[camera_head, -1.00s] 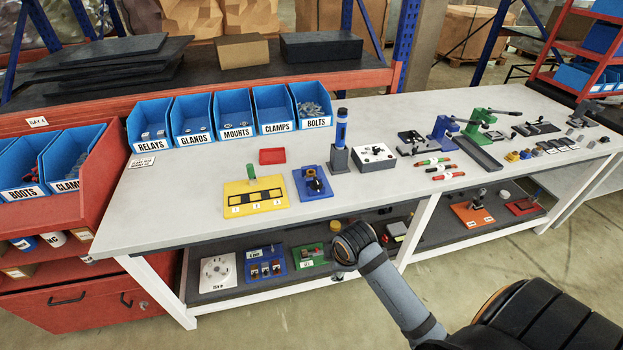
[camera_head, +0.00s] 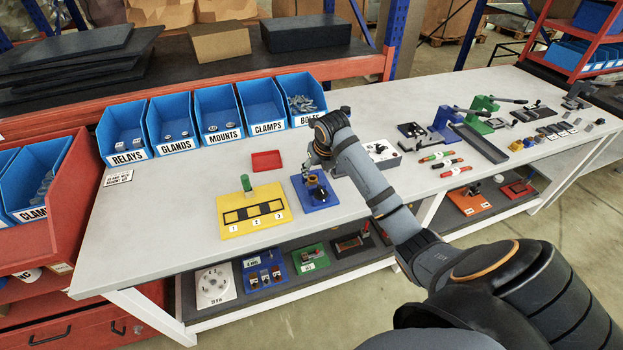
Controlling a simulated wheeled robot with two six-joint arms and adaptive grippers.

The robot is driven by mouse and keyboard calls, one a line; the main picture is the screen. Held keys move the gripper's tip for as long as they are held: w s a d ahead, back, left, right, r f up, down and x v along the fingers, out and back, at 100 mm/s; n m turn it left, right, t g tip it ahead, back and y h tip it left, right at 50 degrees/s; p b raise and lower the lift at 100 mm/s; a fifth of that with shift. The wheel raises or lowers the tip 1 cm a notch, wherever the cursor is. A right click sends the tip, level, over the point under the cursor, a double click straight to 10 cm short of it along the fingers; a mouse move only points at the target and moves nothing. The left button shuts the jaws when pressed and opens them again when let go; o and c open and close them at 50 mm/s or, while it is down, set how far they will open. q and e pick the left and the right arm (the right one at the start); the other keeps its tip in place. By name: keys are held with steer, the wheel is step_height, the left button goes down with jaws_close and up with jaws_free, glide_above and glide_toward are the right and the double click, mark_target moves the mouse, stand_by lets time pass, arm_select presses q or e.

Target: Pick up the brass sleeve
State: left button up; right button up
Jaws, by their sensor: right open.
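I cannot single out the brass sleeve for certain. A small brass-coloured spot shows on the blue fixture plate (camera_head: 327,201), beside its dark part, just under my right gripper. Small yellow-brass pieces (camera_head: 516,145) also stand far off on the right of the bench. My right gripper (camera_head: 312,166) is open, pointing down at the blue plate. Its fingers are small and partly hidden by my wrist, and I see nothing held in them. My left gripper is not in view.
A yellow plate (camera_head: 235,228) with a green-topped peg lies left of the blue plate, with a red tray (camera_head: 266,161) behind. Blue bins (camera_head: 173,127) line the back. A grey block (camera_head: 381,151) is partly behind my arm. The bench's left front is clear.

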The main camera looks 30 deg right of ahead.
mark_target(313, 178)
steer(key=x, duration=0.3)
steer(key=shift+w, duration=0.25)
steer(key=shift+p+x, duration=0.4)
steer(key=shift+x, duration=0.4)
steer(key=x, duration=0.2)
steer(key=shift+w+d+f, duration=0.1)
steer(key=shift+w+f, duration=0.1)
steer(key=shift+f, duration=0.15)
steer(key=shift+w+f, duration=0.25)
steer(key=shift+f, duration=0.2)
steer(key=shift+s+r, duration=0.1)
steer(key=c, duration=0.4)
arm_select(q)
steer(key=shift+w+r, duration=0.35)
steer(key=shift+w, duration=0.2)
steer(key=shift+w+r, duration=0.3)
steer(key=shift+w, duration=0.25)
arm_select(e)
jaws_close()
